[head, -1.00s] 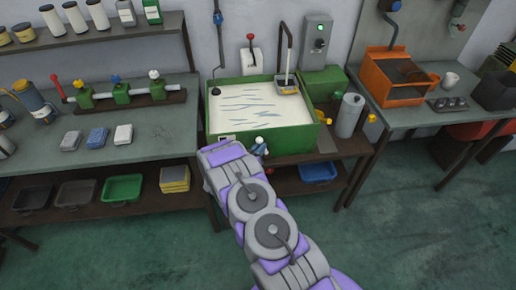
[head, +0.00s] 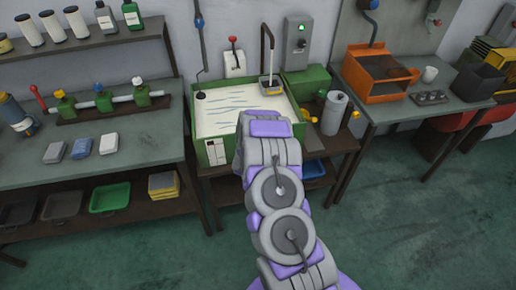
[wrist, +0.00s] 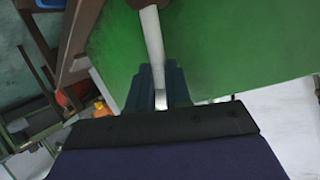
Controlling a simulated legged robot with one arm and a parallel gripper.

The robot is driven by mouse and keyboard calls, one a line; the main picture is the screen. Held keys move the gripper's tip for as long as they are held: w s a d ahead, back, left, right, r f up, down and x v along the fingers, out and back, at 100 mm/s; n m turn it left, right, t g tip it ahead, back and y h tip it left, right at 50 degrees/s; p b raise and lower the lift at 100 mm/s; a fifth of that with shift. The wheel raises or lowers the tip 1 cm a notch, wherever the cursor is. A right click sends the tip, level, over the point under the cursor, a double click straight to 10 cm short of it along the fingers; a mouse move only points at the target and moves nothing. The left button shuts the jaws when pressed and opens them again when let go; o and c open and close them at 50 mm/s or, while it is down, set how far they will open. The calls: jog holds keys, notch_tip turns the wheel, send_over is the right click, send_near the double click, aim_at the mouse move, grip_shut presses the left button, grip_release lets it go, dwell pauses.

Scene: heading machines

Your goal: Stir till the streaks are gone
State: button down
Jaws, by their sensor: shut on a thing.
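The green tank (head: 217,151) holds a cream liquid (head: 220,118) with thin dark streaks across its visible surface. My arm covers the tank's right front part. My gripper (wrist: 160,90) is hidden behind my arm in the head view. In the wrist view it is shut on a pale bar (wrist: 152,35), close to a green panel (wrist: 220,50). What the bar belongs to is not clear.
A grey control box (head: 297,42) and a red-knobbed lever (head: 234,55) are behind the tank. A grey cylinder (head: 334,112) stands to its right. An orange machine (head: 372,80) is on the right bench. A workbench (head: 110,150) stands left. The green floor (head: 400,210) is open at right.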

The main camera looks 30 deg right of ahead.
jog(key=shift+s+d, duration=0.1)
jog(key=shift+d, duration=0.25)
dwell(0.3)
jog(key=c, duration=1.2)
grip_release()
jog(key=shift+s, duration=0.1)
jog(key=shift+c, duration=0.2)
jog(key=shift+o, duration=0.9)
jog(key=p+v, duration=0.2)
jog(key=v, duration=1.5)
jog(key=shift+r+p, duration=0.15)
jog(key=shift+p, duration=0.2)
jog(key=shift+s+d, duration=0.1)
